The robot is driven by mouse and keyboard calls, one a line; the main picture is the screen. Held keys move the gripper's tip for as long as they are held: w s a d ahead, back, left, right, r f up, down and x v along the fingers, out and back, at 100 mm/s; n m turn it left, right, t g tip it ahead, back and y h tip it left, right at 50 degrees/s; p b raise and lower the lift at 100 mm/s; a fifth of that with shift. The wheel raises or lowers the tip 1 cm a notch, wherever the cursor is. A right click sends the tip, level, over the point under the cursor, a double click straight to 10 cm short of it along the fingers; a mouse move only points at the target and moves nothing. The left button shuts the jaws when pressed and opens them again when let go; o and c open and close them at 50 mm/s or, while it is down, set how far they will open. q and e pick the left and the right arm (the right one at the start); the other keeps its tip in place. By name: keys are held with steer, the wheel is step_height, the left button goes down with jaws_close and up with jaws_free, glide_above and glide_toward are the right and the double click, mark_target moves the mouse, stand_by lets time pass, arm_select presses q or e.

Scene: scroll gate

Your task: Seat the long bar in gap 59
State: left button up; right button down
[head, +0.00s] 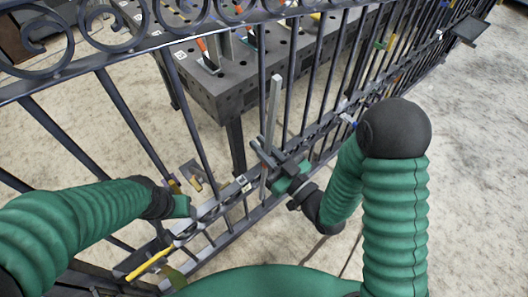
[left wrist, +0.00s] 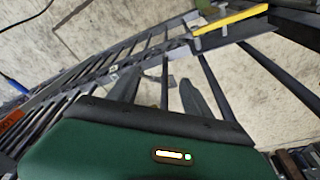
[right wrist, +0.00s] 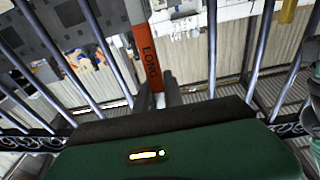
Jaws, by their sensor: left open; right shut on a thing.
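The long bar (head: 274,105) is a grey upright bar in the head view, close to vertical beside the gate's dark bars. In the right wrist view its orange face (right wrist: 147,52) reads "LONG". My right gripper (head: 269,160) is shut on its lower part. The gate (head: 195,115) has a lower rail (head: 225,205) with small white tags, too small to read, so I cannot tell which gap is 59. Whether the bar's lower end touches the rail is unclear. My left gripper (head: 186,203) is near the rail, left of the bar; its fingers are apart and empty in the left wrist view (left wrist: 158,92).
A yellow bar (head: 150,262) lies at the rail's left end and shows in the left wrist view (left wrist: 230,19). A dark perforated table (head: 225,85) with tools stands behind the gate. Scrollwork (head: 115,25) runs along the gate's top. Floor at right is clear.

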steer(key=f+b+x, duration=0.1)
steer(key=b+x, duration=0.1)
steer(key=x, duration=0.9)
steer(key=shift+a+f, duration=0.35)
steer(key=shift+a, duration=0.1)
steer(key=shift+w, duration=0.15)
steer(key=shift+f+b, duration=0.8)
steer(key=shift+f, duration=0.1)
stand_by(0.8)
steer(key=shift+w+a+g+p, duration=0.15)
steer(key=shift+w+a+p, duration=0.15)
steer(key=shift+w+a, duration=0.25)
steer(key=shift+w+a+g+p, duration=0.15)
steer(key=shift+w+a+p, duration=0.2)
steer(key=shift+w, duration=0.35)
stand_by(0.9)
steer(key=c, duration=1.4)
jaws_free()
steer(key=shift+o, duration=0.2)
